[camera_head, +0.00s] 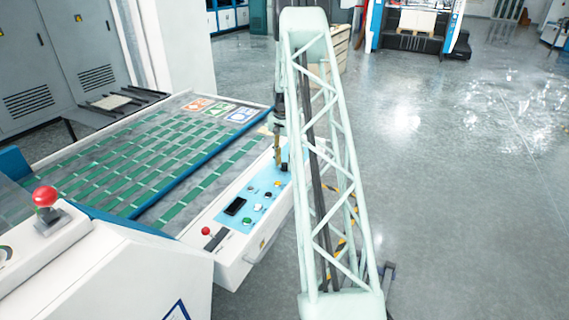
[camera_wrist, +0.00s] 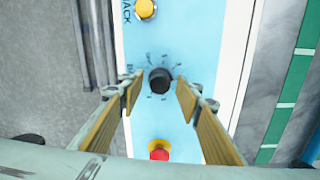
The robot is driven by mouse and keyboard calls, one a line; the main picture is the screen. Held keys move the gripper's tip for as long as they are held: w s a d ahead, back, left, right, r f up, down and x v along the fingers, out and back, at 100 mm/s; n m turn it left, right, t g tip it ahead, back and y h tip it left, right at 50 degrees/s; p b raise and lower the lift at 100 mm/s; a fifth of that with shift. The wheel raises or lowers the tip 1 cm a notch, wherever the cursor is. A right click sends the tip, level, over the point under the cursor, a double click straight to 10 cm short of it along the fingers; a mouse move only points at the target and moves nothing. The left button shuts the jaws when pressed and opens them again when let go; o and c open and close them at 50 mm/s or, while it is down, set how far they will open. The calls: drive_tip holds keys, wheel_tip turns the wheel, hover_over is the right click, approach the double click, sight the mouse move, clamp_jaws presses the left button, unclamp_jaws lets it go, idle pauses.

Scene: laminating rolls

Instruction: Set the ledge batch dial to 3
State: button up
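The black round batch dial (camera_wrist: 159,80) sits on a light blue panel (camera_wrist: 195,30) in the wrist view. Small marks ring it, too blurred to read, and a partly hidden label starting "BA" is at its left. I cannot tell which mark it points to. My gripper (camera_wrist: 159,91) is open, with one yellow-padded finger on each side of the dial and gaps between pads and dial. In the head view my gripper (camera_head: 281,158) is at the far end of the ledge panel (camera_head: 226,217), where it and my arm hide the dial.
A yellow button (camera_wrist: 145,9) lies above the dial in the wrist view, and a red button on a yellow base (camera_wrist: 159,150) lies below. The slatted green-and-grey bed (camera_head: 150,158) lies left.

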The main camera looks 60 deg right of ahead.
sight(284, 164)
drive_tip(key=shift+r, duration=0.15)
wheel_tip(284, 164, up, 12)
idle(0.7)
idle(0.7)
